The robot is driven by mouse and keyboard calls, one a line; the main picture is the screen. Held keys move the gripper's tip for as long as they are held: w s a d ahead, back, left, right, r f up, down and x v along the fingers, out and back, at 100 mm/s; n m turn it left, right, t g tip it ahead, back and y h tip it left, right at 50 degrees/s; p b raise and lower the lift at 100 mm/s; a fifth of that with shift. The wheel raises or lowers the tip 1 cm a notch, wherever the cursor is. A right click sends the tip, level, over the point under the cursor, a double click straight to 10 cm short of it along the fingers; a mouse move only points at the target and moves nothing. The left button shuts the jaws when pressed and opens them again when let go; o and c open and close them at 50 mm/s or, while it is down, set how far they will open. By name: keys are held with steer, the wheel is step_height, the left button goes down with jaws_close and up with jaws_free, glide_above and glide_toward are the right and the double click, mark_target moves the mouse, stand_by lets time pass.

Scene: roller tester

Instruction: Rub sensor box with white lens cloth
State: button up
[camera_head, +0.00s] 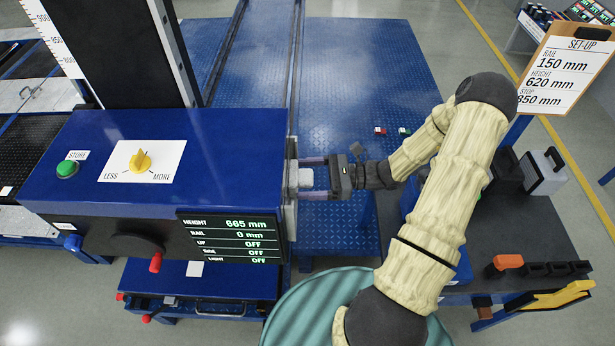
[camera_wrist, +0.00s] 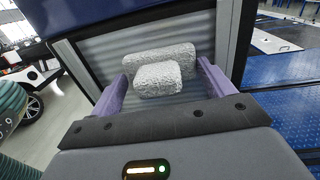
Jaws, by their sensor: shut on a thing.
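The sensor box appears to be the large blue housing (camera_head: 225,150) at left in the head view, with a knob, a green button and a display. The white lens cloth (camera_head: 305,178) is a crumpled pad at the housing's right end face. My gripper (camera_head: 308,177) is shut on the cloth, with its purple fingers pointing left at that face. In the wrist view, the white cloth (camera_wrist: 158,79) shows as lumpy white pads between the fingers (camera_wrist: 163,73), in front of a ribbed grey panel (camera_wrist: 105,72) with a dark frame. Whether the cloth touches the panel is unclear.
The display (camera_head: 230,238) reads height 665 mm, rail 0 mm, and UP, SIDE and LIGHT off. A set-up board (camera_head: 565,65) reads rail 150, height 620 mm. A dark bench (camera_head: 520,230) with an orange-handled tool stands at right. Blue tread plate (camera_head: 365,75) lies beyond the gripper.

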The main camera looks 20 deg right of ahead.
steer(key=shift+r+p, duration=0.85)
steer(key=shift+f, duration=0.15)
steer(key=shift+f+b, duration=0.5)
steer(key=shift+f, duration=0.25)
steer(key=shift+f+b, duration=0.4)
steer(key=shift+f, duration=0.45)
steer(key=shift+r, duration=0.1)
